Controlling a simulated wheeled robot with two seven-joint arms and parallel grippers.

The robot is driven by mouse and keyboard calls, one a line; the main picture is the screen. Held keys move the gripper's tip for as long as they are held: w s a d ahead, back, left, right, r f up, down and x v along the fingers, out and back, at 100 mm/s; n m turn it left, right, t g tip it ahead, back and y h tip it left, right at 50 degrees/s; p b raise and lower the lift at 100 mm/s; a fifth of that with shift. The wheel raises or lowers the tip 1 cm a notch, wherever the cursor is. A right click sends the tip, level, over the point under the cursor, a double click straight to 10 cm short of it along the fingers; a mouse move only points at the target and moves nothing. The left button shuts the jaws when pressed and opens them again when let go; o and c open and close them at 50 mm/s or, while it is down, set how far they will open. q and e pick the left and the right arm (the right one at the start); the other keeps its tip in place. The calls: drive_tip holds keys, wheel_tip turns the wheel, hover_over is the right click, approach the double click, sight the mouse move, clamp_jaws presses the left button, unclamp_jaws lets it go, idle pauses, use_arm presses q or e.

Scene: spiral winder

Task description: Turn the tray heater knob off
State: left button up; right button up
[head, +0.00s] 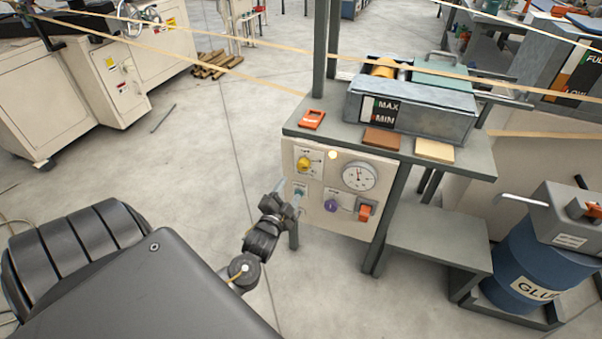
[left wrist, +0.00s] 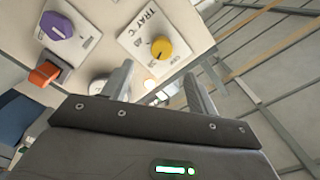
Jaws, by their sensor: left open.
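The control panel (head: 323,222) hangs under the shelf of a grey stand. Its yellow knob (head: 304,162) is at the upper left. In the left wrist view the yellow knob (left wrist: 161,47) sits on a white plate marked "TRAY °C", apart from my fingers. My left gripper (head: 289,190) is open in front of the panel's lower left, below the yellow knob in the head view. My right gripper is out of view.
The panel also carries a round gauge (head: 359,176), a lit lamp (head: 333,155), a purple knob (head: 331,205) and an orange-red switch (head: 364,212). A metal tray (head: 425,118) stands on the shelf above. A blue glue drum (head: 535,255) stands right.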

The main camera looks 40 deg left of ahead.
sight(302, 167)
use_arm(q)
drive_tip(key=x, duration=0.6)
drive_tip(key=b+x, duration=0.1)
drive_tip(key=x, duration=0.2)
drive_tip(key=shift+w+a+r, duration=0.1)
drive_tip(key=shift+w+r, duration=0.05)
drive_tip(key=shift+r, duration=0.15)
drive_tip(key=shift+w+a, duration=0.25)
drive_tip(key=shift+w, duration=0.45)
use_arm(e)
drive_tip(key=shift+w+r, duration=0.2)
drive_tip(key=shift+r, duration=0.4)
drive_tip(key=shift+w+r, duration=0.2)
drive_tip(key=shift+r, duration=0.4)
use_arm(q)
drive_tip(key=shift+c, duration=0.2)
drive_tip(key=c, duration=1)
